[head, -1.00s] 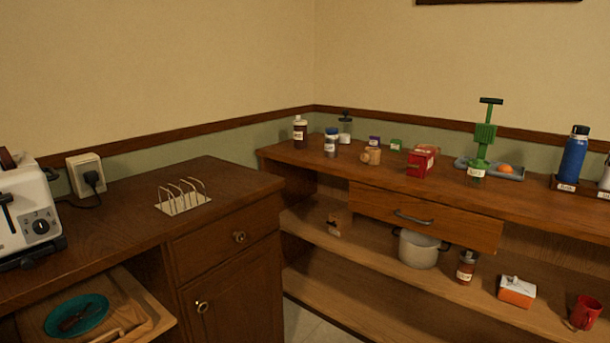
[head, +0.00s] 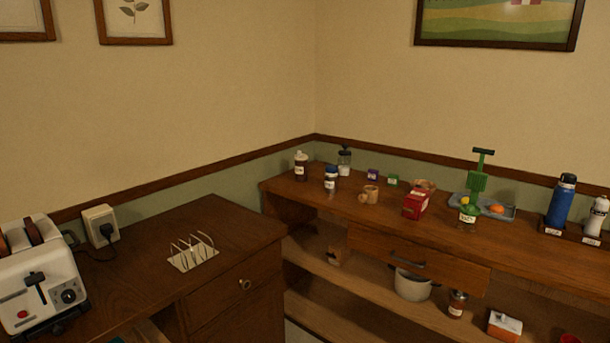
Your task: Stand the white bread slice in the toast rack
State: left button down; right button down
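The toast rack (head: 193,252) stands on the left wooden counter near its right end, with thin pale wire loops on a flat base. Its slots look empty. A white toaster (head: 38,285) stands at the left edge of the view, with brown slices (head: 33,230) showing in its top slots. I cannot make out a white bread slice in this view. Neither of my grippers is in view.
The right counter holds jars, a red box (head: 416,204), a green press (head: 478,182) and a blue bottle (head: 562,200). Counter around the rack is clear.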

aim_at(189, 258)
jog(key=j+u, duration=0.6)
jog(key=u, duration=0.2)
jog(key=i+j+u, duration=0.15)
jog(key=j+u, duration=0.15)
jog(key=u, duration=0.15)
